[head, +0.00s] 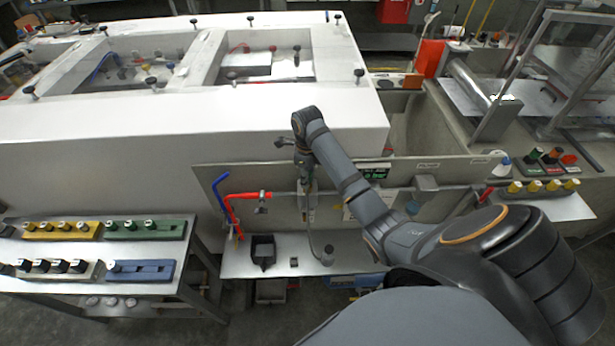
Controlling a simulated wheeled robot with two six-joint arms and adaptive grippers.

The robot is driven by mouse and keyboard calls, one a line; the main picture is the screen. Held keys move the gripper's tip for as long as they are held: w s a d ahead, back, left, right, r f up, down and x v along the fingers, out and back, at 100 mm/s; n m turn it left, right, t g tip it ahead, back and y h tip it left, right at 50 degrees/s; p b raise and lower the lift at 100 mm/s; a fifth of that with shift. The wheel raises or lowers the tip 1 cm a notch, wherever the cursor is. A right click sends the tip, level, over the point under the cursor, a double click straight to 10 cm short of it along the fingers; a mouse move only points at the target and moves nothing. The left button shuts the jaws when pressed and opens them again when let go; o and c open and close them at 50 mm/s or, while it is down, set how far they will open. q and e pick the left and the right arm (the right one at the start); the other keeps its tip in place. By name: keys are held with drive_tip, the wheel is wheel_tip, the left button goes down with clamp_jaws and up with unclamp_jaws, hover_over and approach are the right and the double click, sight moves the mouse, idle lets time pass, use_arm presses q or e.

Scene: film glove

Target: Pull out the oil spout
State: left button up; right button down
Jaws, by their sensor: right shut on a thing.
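My right gripper (307,200) points down in front of the upright metal panel behind the low shelf. It is shut at the top of a thin grey curved piece, which looks like the oil spout (311,236). The spout hangs below the fingers and bends toward a small rounded end just above or on the shelf; I cannot tell which. The fingers and my wrist hide its upper part. My left gripper is not in view.
A red pipe (250,195) and a blue pipe (215,185) stand left of the gripper. A black open box (263,248) sits on the metal shelf (235,262). A big white housing (180,125) rises behind. A side table with colored knob blocks (145,229) stands left.

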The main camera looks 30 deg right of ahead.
drive_tip(key=shift+r+p, duration=0.6)
drive_tip(key=shift+r, duration=0.2)
drive_tip(key=shift+r+p, duration=0.3)
drive_tip(key=shift+p, duration=0.25)
drive_tip(key=shift+r+p, duration=0.5)
drive_tip(key=shift+r, duration=0.55)
drive_tip(key=shift+r, duration=1.55)
